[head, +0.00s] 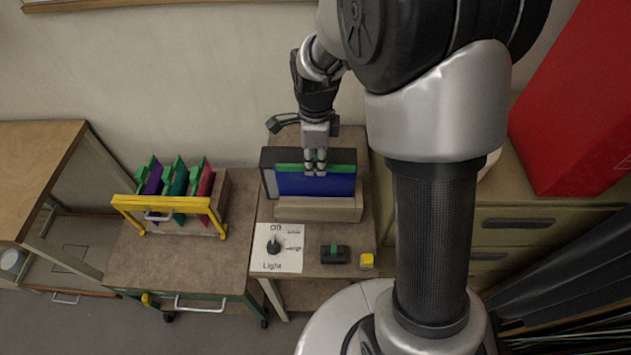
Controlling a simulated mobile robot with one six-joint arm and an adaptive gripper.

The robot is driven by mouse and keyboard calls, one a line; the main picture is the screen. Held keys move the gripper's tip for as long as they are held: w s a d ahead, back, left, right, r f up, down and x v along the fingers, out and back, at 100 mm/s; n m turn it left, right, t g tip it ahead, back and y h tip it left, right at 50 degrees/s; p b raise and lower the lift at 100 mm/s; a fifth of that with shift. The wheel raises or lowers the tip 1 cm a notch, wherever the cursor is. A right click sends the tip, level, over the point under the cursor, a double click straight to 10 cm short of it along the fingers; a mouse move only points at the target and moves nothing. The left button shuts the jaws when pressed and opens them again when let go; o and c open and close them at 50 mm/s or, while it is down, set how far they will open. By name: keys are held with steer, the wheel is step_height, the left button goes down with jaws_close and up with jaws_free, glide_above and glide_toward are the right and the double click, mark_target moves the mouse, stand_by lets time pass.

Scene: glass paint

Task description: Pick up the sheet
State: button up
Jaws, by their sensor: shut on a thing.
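A blue sheet (316,185) with a green strip along its top edge stands upright in front of a dark box-like frame (265,163) on the small brown table. My gripper (316,171) reaches down from above and is shut on the top middle of this sheet, over the green strip. The fingers hide a small part of the strip and of the blue face. The sheet's lower edge meets a beige block (318,209); I cannot tell whether it rests there or is slightly raised.
A cart at left holds a rack with purple (152,178), teal (178,181) and red (205,184) sheets behind a yellow bar (165,204). A light-switch card (290,258), a dark device (334,254) and a yellow button (367,261) lie at the table's front. Drawers (510,224) stand at right.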

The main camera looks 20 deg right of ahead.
steer(key=shift+r, duration=0.15)
jaws_close()
steer(key=shift+w+r, duration=0.1)
steer(key=shift+r, duration=0.1)
step_height(320, 180, up, 19)
steer(key=p, duration=0.4)
steer(key=shift+r, duration=0.2)
stand_by(0.3)
